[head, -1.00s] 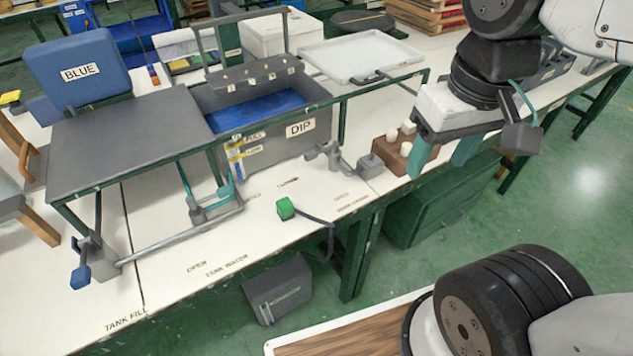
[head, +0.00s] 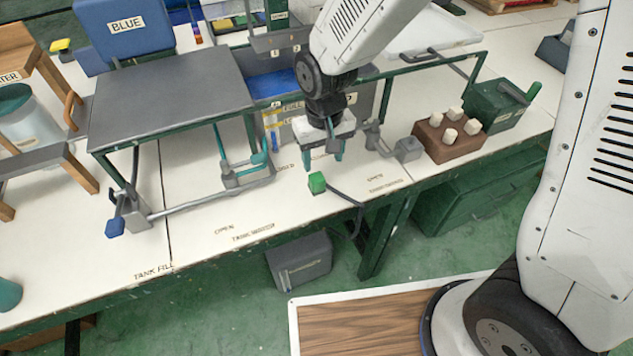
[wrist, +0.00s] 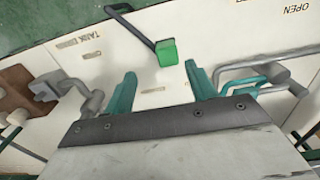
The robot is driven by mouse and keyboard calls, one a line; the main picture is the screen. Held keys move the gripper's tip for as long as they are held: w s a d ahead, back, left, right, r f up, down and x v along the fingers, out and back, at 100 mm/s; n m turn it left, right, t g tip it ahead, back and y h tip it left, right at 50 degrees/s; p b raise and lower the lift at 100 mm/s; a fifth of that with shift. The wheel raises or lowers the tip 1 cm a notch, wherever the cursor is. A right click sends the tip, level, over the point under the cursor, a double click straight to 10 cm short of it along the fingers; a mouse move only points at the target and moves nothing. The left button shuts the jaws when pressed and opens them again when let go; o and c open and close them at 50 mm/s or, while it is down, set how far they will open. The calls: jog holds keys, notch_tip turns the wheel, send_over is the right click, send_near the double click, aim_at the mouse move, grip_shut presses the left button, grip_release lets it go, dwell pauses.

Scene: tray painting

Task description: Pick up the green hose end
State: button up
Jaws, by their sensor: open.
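The green hose end (head: 317,183) is a small green block on the white table near its front edge. A dark hose (head: 345,196) runs from it to the right and over the edge. My gripper (head: 322,160) is above the table, just behind the hose end in the head view, pointing down. Its teal fingers are apart with nothing between them. In the wrist view the hose end (wrist: 167,52) lies beyond the fingertips, roughly midway between the two fingers of my gripper (wrist: 161,75). The hose end and the fingers appear apart.
A grey pipe with a blue handle (head: 115,228) lies left. A grey valve fitting (head: 407,149) and a brown block with white pegs (head: 450,135) stand right. The dip tank (head: 295,125) is behind my gripper. The table (head: 270,215) is clear around the hose end.

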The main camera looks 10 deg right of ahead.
aim_at(316, 177)
jog(key=f, duration=0.3)
jog(key=a+f, duration=0.1)
jog(key=f, duration=0.5)
jog(key=shift+w+a+f, duration=0.2)
jog(key=c, duration=1)
